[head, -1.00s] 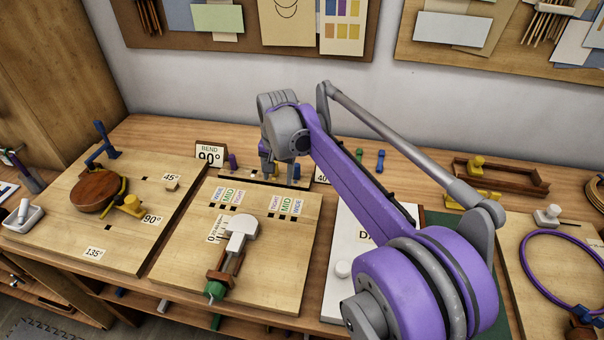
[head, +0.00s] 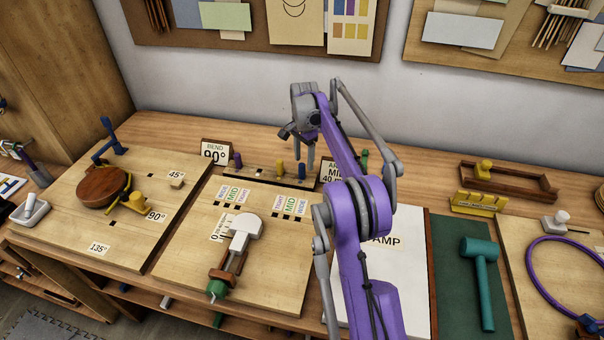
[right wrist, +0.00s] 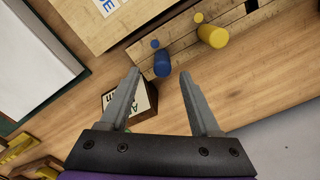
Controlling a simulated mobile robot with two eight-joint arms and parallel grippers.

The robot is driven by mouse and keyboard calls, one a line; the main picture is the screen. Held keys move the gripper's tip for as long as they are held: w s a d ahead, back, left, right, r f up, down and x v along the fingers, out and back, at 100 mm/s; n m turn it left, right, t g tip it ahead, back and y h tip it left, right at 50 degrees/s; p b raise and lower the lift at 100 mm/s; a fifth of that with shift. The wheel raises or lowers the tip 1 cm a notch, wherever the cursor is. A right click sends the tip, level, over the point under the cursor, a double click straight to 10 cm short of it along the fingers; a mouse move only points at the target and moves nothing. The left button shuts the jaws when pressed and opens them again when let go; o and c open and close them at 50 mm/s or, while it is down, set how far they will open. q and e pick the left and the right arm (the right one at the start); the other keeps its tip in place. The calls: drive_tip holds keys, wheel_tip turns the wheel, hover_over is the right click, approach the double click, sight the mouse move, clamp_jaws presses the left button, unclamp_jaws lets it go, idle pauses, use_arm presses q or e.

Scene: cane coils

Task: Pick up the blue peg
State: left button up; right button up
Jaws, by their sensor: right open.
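The blue peg (head: 301,171) stands upright at the right end of a low wooden strip (head: 258,176) at the back of the bench. In the right wrist view the blue peg (right wrist: 162,64) shows just beyond the fingertips, between their lines, nearer the left finger. A yellow peg (head: 280,168) stands beside it, and a purple peg (head: 238,159) stands at the strip's left end. My right gripper (head: 304,162) is open and empty, just above and behind the blue peg in the head view; it also shows in the right wrist view (right wrist: 159,73). My left gripper is out of view.
A "BEND 90°" card (head: 215,152) stands left of the strip. A second card (head: 332,172) stands close to its right, partly behind my arm. A marked board (head: 185,245) lies in front. A green mallet (head: 480,275) lies at the right.

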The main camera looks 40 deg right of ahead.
sight(301, 164)
drive_tip(key=f, duration=0.4)
drive_tip(key=shift+w+a+f, duration=0.15)
drive_tip(key=shift+a, duration=0.25)
drive_tip(key=shift+f, duration=0.55)
clamp_jaws()
